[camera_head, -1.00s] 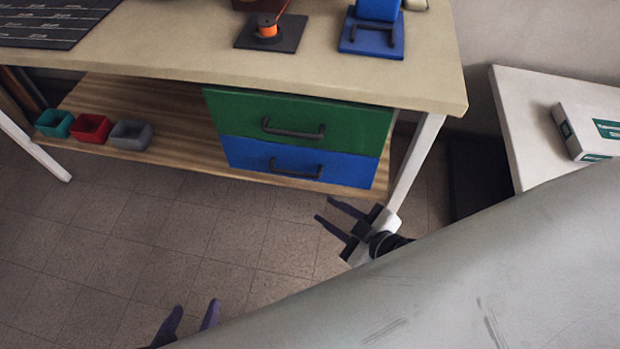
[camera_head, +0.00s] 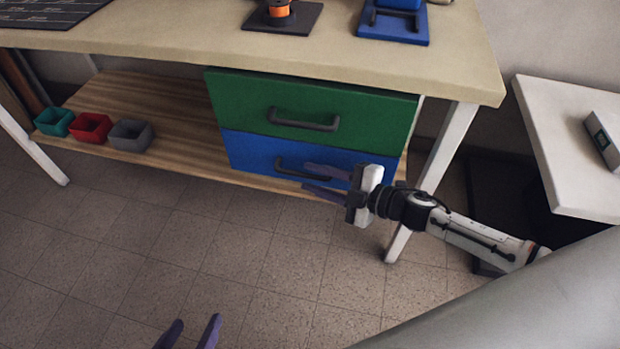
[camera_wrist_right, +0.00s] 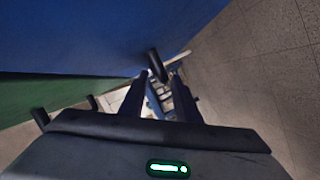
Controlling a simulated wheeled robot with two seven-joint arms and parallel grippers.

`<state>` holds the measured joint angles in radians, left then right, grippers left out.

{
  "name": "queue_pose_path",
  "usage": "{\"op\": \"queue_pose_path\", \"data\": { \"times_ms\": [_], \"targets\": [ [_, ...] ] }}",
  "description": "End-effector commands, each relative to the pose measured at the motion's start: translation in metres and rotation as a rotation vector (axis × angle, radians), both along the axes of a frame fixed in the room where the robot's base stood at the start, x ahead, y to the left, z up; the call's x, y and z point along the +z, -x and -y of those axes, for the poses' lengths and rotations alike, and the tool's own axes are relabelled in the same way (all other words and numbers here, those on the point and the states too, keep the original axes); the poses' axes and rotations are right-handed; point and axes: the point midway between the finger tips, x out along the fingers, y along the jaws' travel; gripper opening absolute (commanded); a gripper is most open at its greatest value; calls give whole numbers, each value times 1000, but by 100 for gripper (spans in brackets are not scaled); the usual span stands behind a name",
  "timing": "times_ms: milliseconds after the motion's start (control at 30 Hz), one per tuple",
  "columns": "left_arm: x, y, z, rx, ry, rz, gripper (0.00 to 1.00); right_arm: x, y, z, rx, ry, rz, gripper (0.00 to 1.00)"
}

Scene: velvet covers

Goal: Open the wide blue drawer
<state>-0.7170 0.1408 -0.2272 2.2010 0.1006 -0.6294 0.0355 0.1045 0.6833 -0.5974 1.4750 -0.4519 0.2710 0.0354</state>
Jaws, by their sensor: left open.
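The wide blue drawer (camera_head: 252,157) sits shut under the green drawer, at the right end of the low shelf. Its dark bar handle (camera_head: 287,168) is partly covered by my right gripper. My right gripper (camera_head: 314,180) is open in front of the blue drawer, its fingers pointing left at the handle. In the right wrist view the blue front (camera_wrist_right: 100,35) fills the upper left, and the dark handle (camera_wrist_right: 155,65) shows between the spread fingertips (camera_wrist_right: 158,78), with no clear grip on it. My left gripper (camera_head: 193,335) is open and empty over the floor at the bottom edge.
The green drawer (camera_head: 240,98) with its own dark handle (camera_head: 303,120) is shut just above. A white table leg (camera_head: 445,155) stands right of the drawers. Teal, red and grey bins (camera_head: 130,135) sit on the shelf. A white side table (camera_head: 570,150) is at right; floor in front is clear.

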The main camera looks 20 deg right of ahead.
Motion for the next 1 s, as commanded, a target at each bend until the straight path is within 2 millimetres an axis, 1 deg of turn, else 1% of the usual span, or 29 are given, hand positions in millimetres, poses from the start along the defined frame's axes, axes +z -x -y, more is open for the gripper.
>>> {"op": "queue_pose_path", "data": {
  "times_ms": [33,200,467,500,633,867,1000],
  "targets": [
    [-3,0,1,-3,0,-5,53,-2,-5,-4,0,-2,1,30],
    [-4,0,3,-12,1,-17,53,-4,-12,-10,0,1,1,30],
    [-3,0,5,-15,3,-17,53,-3,-12,-10,0,0,0,30],
    [-3,0,5,-15,2,-16,53,-3,-12,-10,0,0,0,23],
    [-2,-1,5,-15,1,-14,53,-3,-12,-10,0,0,0,1],
    [-2,-1,4,-14,0,-12,53,-4,-12,-10,0,-1,-1,0],
    [1,-2,3,-11,0,-5,53,-3,-10,-16,5,-2,-1,0]
  ]
}}
